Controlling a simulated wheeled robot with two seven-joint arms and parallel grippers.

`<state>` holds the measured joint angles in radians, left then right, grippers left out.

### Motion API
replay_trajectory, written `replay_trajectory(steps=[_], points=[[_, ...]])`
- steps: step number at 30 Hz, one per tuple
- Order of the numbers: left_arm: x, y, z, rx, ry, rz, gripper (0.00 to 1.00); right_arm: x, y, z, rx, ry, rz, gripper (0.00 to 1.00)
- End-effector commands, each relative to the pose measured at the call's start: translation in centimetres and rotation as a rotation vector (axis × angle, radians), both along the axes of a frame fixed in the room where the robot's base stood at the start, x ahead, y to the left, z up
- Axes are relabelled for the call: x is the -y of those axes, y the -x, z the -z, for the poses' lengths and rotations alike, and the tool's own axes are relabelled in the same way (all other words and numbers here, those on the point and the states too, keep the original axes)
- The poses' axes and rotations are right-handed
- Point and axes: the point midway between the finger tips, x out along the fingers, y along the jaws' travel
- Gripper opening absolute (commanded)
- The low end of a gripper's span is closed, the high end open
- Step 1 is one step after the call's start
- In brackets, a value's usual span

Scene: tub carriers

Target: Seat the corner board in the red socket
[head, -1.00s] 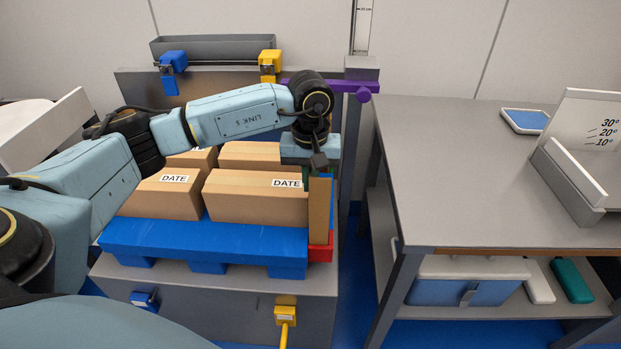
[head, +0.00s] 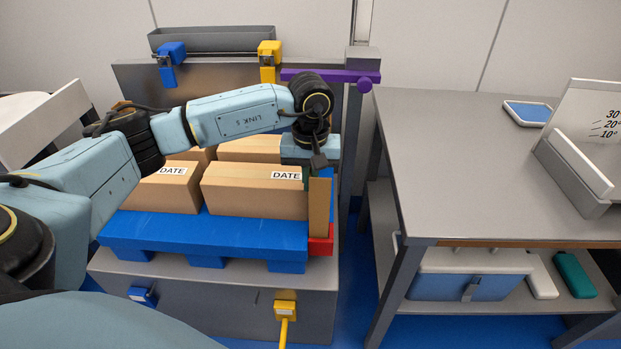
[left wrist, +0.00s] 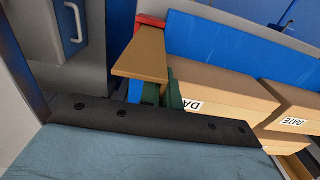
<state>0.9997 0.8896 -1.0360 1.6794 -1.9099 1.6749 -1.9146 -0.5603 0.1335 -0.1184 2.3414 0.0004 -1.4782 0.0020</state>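The corner board (head: 319,206) is a tan upright strip at the right front corner of the blue pallet (head: 205,235). The red socket (head: 320,246) is at that corner, and the board's lower end meets it, its foot hidden by the red wall. My left gripper (head: 312,172) is above and around the board's top end, shut on it; the fingers are partly hidden. In the left wrist view the board (left wrist: 146,52) runs away from a green finger (left wrist: 174,92) toward the red socket (left wrist: 150,20). My right gripper is not in view.
Cardboard boxes (head: 250,190) labelled DATE stand on the pallet close to the board. A purple bar (head: 335,77) on a post is behind my gripper. A grey workbench (head: 460,170) stands to the right, across a narrow gap.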

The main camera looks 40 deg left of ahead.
Motion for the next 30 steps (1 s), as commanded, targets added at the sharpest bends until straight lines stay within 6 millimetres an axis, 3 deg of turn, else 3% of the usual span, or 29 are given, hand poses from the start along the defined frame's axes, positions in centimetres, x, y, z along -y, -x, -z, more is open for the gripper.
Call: replay_trajectory(steps=[1,6,17,20,30], points=[[0.0,0.0,0.1,0.0,0.0,0.0,0.07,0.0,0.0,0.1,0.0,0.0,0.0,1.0],[0.0,0.0,0.0,0.0,0.0,0.0,0.29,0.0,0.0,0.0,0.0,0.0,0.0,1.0],[0.0,0.0,-0.6,0.001,-0.001,0.0,0.3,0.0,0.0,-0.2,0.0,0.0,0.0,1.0],[0.0,-0.1,-2.0,0.003,0.001,0.0,0.3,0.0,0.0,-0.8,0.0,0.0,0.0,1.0],[0.0,-0.1,-9.6,0.004,0.0,0.001,0.3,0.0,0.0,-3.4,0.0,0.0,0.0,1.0]])
